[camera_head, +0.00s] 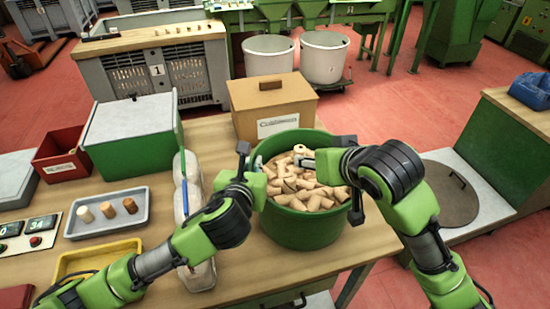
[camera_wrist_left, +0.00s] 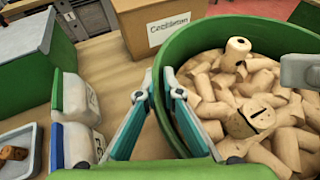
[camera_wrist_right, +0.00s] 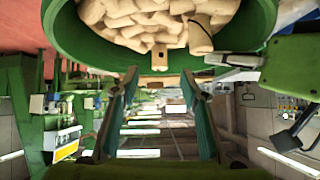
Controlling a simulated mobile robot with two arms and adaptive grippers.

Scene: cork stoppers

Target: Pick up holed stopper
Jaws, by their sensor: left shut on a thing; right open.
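The green tub (camera_head: 303,231) is filled with cork stoppers. A stopper with dark holes (camera_wrist_left: 237,50) stands out of the heap near the far wall in the left wrist view. It also shows in the right wrist view (camera_wrist_right: 159,56), beyond and between the right fingertips, apart from them. A stopper with a dark crack (camera_wrist_left: 250,117) lies near it. My left gripper (camera_head: 257,164) is shut on the tub's left rim; the rim passes between its fingers in the left wrist view (camera_wrist_left: 160,78). My right gripper (camera_head: 305,160) is open and empty over the heap (camera_wrist_right: 160,76).
A cardboard box (camera_head: 272,103) stands behind the tub. White containers (camera_head: 187,170) stand left of it. A grey tray (camera_head: 106,212) with three stoppers, a red bin (camera_head: 61,154) and a yellow tray (camera_head: 98,257) are farther left. The tub is near the table's right edge.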

